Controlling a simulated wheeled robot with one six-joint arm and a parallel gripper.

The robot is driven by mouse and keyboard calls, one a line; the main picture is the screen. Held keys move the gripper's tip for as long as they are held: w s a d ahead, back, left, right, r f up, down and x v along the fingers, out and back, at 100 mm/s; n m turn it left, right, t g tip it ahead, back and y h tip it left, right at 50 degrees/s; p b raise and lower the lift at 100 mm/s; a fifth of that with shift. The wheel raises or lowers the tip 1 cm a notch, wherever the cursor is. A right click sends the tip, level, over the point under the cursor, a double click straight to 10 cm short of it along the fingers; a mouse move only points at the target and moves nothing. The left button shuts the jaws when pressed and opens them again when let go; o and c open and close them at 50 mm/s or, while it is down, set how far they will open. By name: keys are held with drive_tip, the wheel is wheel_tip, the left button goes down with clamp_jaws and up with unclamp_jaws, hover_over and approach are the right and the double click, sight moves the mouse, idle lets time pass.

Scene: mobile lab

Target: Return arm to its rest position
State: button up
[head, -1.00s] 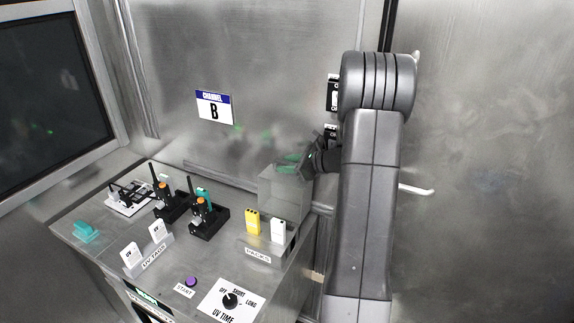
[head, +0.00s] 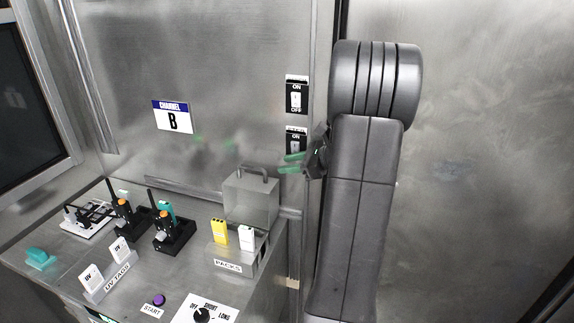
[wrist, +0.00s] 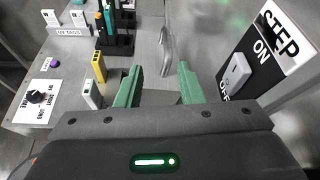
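My gripper (head: 292,163) is at the right of the bench in the head view, in front of the wall by the lower ON/OFF switch (head: 296,142). Its two green fingers show in the wrist view (wrist: 160,84), apart, with nothing between them. My grey arm stands upright at the right of the head view and hides part of the wall behind it. The metal box with a handle (head: 250,197) stands on the bench to the left of and below the gripper, apart from it in the head view.
The bench holds a yellow pack (head: 219,232), a white pack (head: 246,238), two black radios in stands (head: 172,228), UV tags (head: 91,279), a purple start button (head: 158,300) and a dial (head: 202,315). An upper switch (head: 297,96) is on the wall. Bare metal wall lies right of my arm.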

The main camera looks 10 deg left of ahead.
sight(252, 182)
drive_tip(key=shift+a, duration=0.1)
drive_tip(key=p+x, duration=0.2)
drive_tip(key=x, duration=1.1)
drive_tip(key=shift+a+f+p, duration=0.2)
drive_tip(key=shift+a+p, duration=0.15)
drive_tip(key=shift+p, duration=0.05)
drive_tip(key=shift+d, duration=0.15)
